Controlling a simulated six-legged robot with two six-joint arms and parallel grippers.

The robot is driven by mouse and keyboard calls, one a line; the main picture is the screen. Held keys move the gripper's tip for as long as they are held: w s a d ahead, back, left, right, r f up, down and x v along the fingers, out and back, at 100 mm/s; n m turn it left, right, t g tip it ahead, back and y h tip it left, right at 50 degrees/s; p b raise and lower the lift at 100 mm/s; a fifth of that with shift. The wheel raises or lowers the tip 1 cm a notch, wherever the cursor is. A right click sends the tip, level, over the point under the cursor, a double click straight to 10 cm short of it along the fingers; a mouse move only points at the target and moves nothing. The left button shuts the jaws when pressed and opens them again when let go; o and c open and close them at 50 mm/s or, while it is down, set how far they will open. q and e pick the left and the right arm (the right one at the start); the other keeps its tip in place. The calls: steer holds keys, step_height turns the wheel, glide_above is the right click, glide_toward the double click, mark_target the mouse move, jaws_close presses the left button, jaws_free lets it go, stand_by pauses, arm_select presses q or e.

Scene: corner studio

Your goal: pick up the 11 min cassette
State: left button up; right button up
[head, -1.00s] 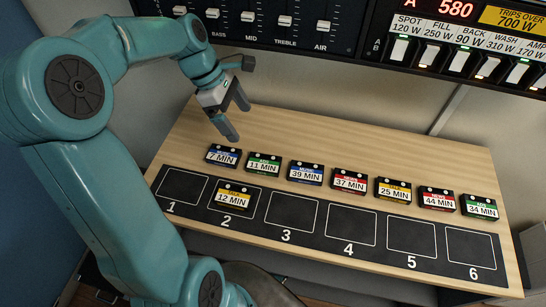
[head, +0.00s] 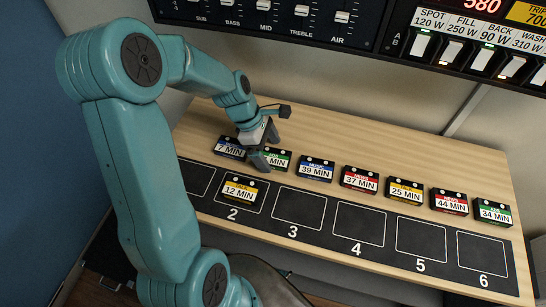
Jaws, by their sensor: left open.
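The 11 min cassette (head: 279,159), black with a green label, lies on the wooden table in the row of cassettes, between the 7 min cassette (head: 230,148) and the 39 min cassette (head: 315,169). My left gripper (head: 268,154) is open, fingers pointing down, right at the 11 min cassette. Its near finger hides the left part of that cassette's label. I cannot tell whether the fingers touch it. My right gripper is not in view.
The 37 min (head: 359,179), 25 min (head: 404,192), 44 min (head: 449,202) and 34 min (head: 494,212) cassettes continue the row to the right. The 12 min cassette (head: 241,188) lies in slot 2 of the black numbered strip (head: 268,206). Slots 3 to 6 are empty. Control panels stand behind.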

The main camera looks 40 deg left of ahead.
arm_select(q)
steer(key=shift+x, duration=0.85)
steer(key=shift+r, duration=0.15)
steer(key=shift+w, duration=0.1)
steer(key=shift+c, duration=0.9)
steer(key=c, duration=1)
